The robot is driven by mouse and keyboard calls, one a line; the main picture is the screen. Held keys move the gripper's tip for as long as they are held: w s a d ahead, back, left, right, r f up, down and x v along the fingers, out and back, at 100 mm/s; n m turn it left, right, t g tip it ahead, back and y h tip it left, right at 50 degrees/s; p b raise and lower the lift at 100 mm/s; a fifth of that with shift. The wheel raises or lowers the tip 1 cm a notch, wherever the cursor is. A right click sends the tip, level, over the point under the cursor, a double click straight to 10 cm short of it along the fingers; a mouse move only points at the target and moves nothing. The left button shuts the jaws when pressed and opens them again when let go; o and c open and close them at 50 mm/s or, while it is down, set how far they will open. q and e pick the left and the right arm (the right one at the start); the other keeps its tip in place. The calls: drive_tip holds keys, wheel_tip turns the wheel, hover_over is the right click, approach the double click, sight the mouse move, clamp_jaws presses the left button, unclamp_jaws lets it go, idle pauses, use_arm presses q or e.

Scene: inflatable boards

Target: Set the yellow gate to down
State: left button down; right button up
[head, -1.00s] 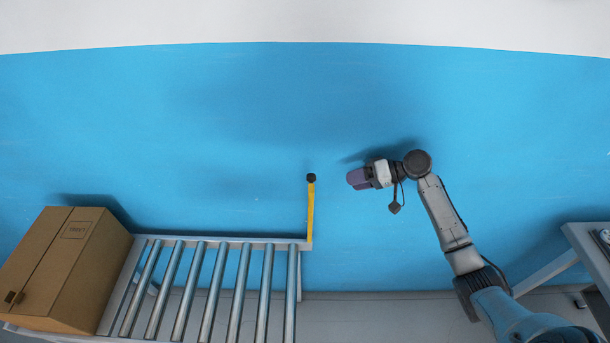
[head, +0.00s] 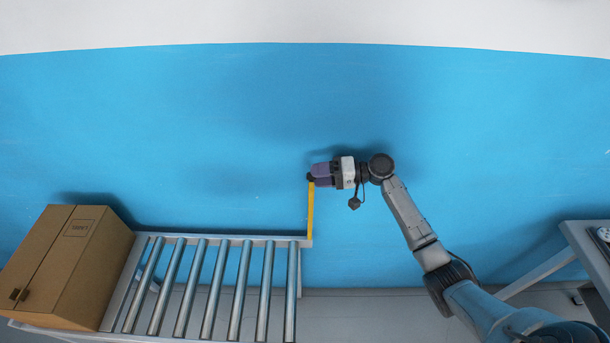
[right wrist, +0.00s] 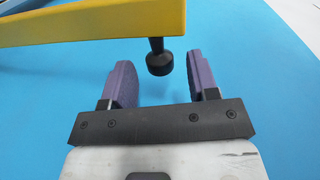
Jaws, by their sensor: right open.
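The yellow gate (head: 310,211) is a thin bar standing up at the right end of the roller conveyor in the head view. It has a black knob at its top end. In the right wrist view the yellow gate (right wrist: 100,22) crosses the top, and its black knob (right wrist: 159,62) hangs between the fingers. My right gripper (head: 312,174) is at the knob end of the gate. In the right wrist view my right gripper (right wrist: 158,78) has its two purple fingers apart, one on each side of the knob, with gaps showing. My left gripper is not in view.
The roller conveyor (head: 207,238) lies below the gate, with a cardboard box (head: 75,265) on its left end. A grey table (head: 585,235) stands at the right edge. The blue wall behind is clear.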

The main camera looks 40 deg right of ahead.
drive_tip(key=shift+x, duration=2.15)
clamp_jaws()
